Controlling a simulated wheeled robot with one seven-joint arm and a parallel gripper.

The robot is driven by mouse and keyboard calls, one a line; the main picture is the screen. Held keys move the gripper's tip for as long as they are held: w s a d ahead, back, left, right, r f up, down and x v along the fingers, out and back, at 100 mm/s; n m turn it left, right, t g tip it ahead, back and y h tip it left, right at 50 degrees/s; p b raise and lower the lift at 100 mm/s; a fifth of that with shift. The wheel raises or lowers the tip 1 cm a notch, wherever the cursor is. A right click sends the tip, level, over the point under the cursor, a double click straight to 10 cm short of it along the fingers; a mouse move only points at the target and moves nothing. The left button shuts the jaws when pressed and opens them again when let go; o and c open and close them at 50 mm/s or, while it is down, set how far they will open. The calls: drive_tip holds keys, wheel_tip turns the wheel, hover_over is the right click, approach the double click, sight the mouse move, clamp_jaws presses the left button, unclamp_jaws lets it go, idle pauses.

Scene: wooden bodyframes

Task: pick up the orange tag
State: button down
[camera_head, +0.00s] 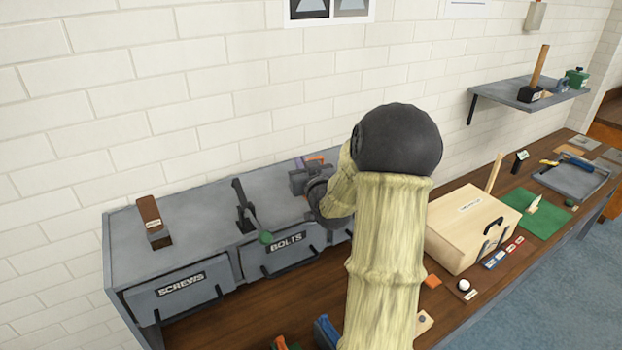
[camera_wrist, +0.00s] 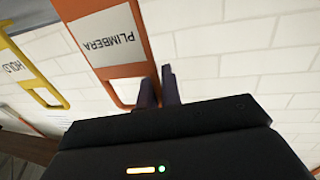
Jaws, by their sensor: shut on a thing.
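The orange tag (camera_wrist: 138,62) has a white label reading PLIMBERA and an open slot at its lower end. In the wrist view it reaches down from the top edge to my gripper (camera_wrist: 159,88). The two dark fingers are shut on the tag's slotted end. In the head view my gripper (camera_head: 307,165) is above the grey drawer unit, close to the wall, and a small bit of orange (camera_head: 316,158) shows beside it. My arm hides most of that area.
A yellow tag (camera_wrist: 40,78) reading HOLD is left of the orange one in the wrist view. The drawer unit (camera_head: 185,220) carries a brown-handled tool (camera_head: 149,212) and a green-knobbed lever (camera_head: 247,212). A wooden box (camera_head: 465,232) stands right of my arm.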

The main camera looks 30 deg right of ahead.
wheel_tip(320, 180, up, 10)
drive_tip(key=b, duration=0.2)
drive_tip(key=shift+b, duration=0.4)
idle(0.5)
